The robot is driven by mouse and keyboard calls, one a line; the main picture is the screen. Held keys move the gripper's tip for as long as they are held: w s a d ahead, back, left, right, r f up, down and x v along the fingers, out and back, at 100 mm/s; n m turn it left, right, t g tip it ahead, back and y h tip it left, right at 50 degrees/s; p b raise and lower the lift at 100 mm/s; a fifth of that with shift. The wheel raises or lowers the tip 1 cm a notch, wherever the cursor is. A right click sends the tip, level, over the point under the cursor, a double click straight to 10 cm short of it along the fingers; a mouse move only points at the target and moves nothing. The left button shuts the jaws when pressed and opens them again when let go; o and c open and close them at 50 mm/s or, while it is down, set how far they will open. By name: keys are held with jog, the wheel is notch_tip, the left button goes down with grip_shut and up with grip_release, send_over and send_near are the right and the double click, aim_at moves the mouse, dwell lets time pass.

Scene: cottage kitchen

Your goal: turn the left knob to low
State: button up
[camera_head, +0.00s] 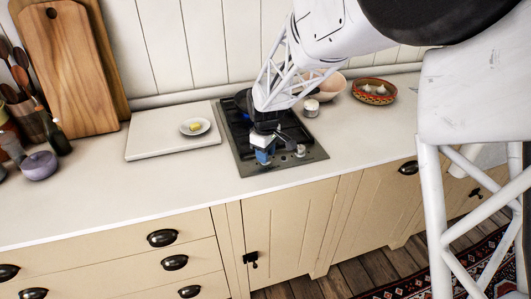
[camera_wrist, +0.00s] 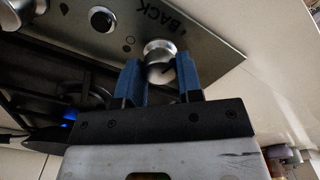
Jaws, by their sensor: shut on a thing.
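The left knob (camera_wrist: 157,48), a round metal knob on the hob's steel front strip, is between the two blue fingers of my gripper (camera_wrist: 158,66) in the wrist view. My gripper is shut on it. The word BACK is printed beside this knob. In the head view my gripper (camera_head: 264,155) is at the front left of the hob (camera_head: 301,167) and hides the left knob. The other knob (camera_head: 300,150) stands free to its right, and it also shows at the upper left of the wrist view (camera_wrist: 24,10). I cannot read the left knob's setting.
A blue flame (camera_wrist: 70,114) burns on the hob. A small white pot (camera_head: 311,108) and bowls stand at right.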

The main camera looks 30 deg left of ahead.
jog(key=shift+r, duration=0.1)
jog(key=o, duration=0.9)
jog(key=shift+r, duration=3.85)
